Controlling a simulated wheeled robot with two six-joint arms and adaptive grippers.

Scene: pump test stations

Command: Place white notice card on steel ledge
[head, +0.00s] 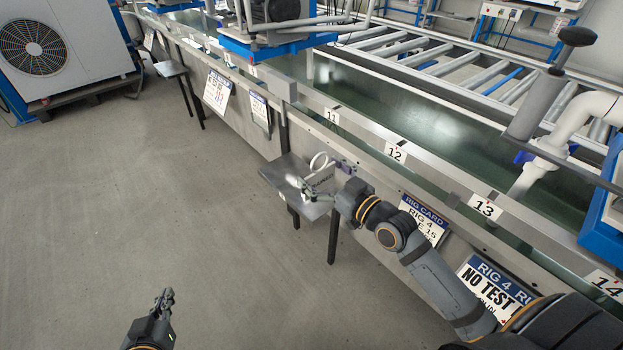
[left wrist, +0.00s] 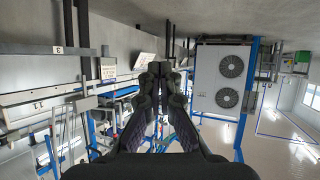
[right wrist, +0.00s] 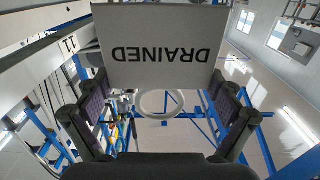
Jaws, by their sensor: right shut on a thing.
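The white notice card (right wrist: 155,48) reads "DRAINED", upside down in the right wrist view, with a white ring (right wrist: 160,103) at its edge. In the head view the card (head: 320,178) shows small and partly hidden by my right gripper (head: 326,184), which is shut on it. The card is at the right part of the grey steel ledge (head: 285,171); I cannot tell whether it touches the surface. My left gripper (head: 165,299) is over open floor, far left of the ledge, shut and empty; its fingers also meet in the left wrist view (left wrist: 164,70).
The long conveyor rail with number tags (head: 396,153) runs behind the ledge. Rig cards (head: 423,217) hang on its front. Another small ledge (head: 170,68) stands further left. A fan unit (head: 70,50) is at the far left. The floor (head: 150,190) in front is clear.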

